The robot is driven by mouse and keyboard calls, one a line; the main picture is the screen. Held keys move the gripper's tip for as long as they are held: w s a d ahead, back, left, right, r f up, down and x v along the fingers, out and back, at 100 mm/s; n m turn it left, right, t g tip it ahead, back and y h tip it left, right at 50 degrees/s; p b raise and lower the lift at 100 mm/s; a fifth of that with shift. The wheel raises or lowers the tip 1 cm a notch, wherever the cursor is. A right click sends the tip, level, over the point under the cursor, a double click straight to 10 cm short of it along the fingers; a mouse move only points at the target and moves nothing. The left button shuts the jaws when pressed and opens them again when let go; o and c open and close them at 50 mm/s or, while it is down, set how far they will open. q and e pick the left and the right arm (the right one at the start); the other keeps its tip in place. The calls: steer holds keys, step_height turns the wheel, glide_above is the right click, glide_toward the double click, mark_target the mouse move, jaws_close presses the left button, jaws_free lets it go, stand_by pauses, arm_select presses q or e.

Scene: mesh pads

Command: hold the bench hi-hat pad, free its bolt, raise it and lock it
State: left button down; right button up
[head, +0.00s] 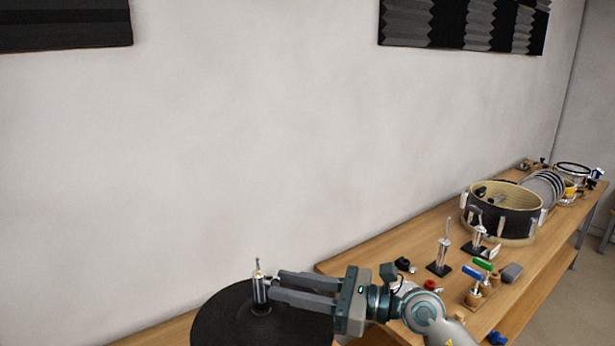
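The bench hi-hat pad is a black round disc (218,322) at the lower middle of the head view, cut off by the bottom edge. A silver upright clutch (260,290) stands at its centre, with a thin rod out of its top. My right gripper (272,286) reaches in from the right above the disc, its two fingers level and its tips right beside the clutch. A gap shows between the fingers. The bolt is too small and too covered by the fingertips to make out, so I cannot tell whether they hold it. My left gripper is out of view.
The wooden bench (390,245) runs back to the right along a white wall.

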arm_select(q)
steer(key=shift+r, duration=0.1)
arm_select(e)
steer(key=shift+d, duration=0.15)
steer(key=v, duration=1.1)
steer(key=shift+d, duration=0.35)
steer(key=shift+s, duration=0.15)
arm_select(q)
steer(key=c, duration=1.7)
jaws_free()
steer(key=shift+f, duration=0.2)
